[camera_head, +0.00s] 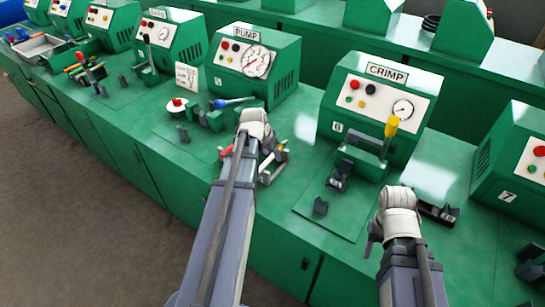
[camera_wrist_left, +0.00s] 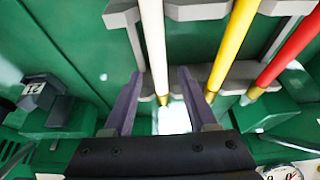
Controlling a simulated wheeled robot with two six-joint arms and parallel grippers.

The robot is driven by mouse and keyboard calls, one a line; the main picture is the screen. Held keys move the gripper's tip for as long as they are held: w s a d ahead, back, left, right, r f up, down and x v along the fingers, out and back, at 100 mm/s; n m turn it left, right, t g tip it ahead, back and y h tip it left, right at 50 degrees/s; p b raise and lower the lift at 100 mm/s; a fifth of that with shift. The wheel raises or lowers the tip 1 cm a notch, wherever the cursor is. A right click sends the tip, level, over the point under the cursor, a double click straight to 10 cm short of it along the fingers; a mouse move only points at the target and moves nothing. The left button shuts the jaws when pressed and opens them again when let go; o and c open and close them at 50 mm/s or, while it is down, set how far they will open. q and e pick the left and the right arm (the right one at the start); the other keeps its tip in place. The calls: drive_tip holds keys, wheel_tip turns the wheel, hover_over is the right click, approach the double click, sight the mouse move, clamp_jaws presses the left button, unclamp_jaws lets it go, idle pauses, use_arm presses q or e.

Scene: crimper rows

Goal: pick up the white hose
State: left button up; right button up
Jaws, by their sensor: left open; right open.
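The white hose (camera_wrist_left: 152,40) runs down from the top of the left wrist view to a brass end, across a grey rack (camera_wrist_left: 195,11). My left gripper (camera_wrist_left: 160,76) is open, with one finger on each side of the white hose in the picture. I cannot tell whether the fingers touch it. A yellow hose (camera_wrist_left: 232,45) lies right of it, near the right finger, and a red hose (camera_wrist_left: 283,50) lies further right. In the head view my left wrist hides most of the rack. My right gripper (camera_head: 373,236) is open and mostly hidden, low at the bench front.
The CRIMP machine (camera_head: 375,105), with a yellow-handled lever (camera_head: 391,127), stands behind and between my arms. The PUMP machine (camera_head: 257,65) stands behind my left wrist. Machine 7 (camera_head: 525,170) is at the right. Small grey fixtures stand along the green bench.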

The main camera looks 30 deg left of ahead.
use_arm(q)
drive_tip(key=shift+f, duration=0.15)
drive_tip(key=shift+c, duration=0.4)
clamp_jaws()
idle(0.4)
